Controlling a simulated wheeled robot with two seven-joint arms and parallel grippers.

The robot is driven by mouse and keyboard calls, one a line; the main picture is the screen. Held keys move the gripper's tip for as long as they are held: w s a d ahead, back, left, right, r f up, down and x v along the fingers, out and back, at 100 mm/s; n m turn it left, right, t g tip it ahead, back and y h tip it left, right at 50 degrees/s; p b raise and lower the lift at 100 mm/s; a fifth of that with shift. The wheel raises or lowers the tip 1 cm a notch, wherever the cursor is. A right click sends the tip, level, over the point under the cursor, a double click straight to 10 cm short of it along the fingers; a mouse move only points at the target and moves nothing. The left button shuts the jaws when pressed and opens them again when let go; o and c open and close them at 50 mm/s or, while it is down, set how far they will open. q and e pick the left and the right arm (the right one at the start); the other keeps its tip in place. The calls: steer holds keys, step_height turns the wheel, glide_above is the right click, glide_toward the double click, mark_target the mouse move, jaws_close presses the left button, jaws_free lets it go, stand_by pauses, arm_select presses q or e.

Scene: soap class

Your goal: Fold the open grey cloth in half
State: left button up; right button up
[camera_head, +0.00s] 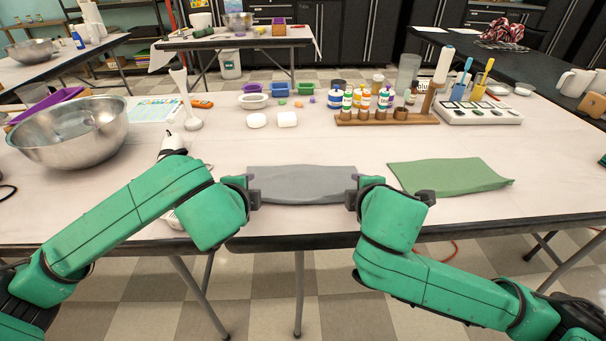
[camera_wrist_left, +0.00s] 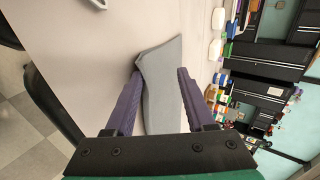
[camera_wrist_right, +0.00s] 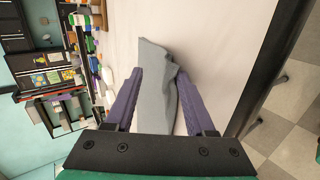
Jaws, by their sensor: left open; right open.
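The grey cloth (camera_head: 303,184) lies spread open on the near part of the table, between my two grippers in the head view. My left gripper (camera_head: 252,190) is at the cloth's left end, and my right gripper (camera_head: 353,190) is at its right end. In the left wrist view the open purple fingers of the left gripper (camera_wrist_left: 158,78) straddle the grey cloth (camera_wrist_left: 161,95). In the right wrist view the open fingers of the right gripper (camera_wrist_right: 158,78) straddle the grey cloth (camera_wrist_right: 156,90) too. I cannot tell whether the fingers touch it.
A green cloth (camera_head: 450,175) lies to the right of the grey one. A metal bowl (camera_head: 75,132) stands at the left. Behind are white soap pieces (camera_head: 287,119), a wooden rack of bottles (camera_head: 385,118) and a white palette (camera_head: 478,112). The table's front edge is close.

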arm_select(q)
steer(key=s+r, duration=0.4)
steer(key=r, duration=0.5)
arm_select(e)
steer(key=s+r, duration=0.4)
steer(key=r, duration=0.5)
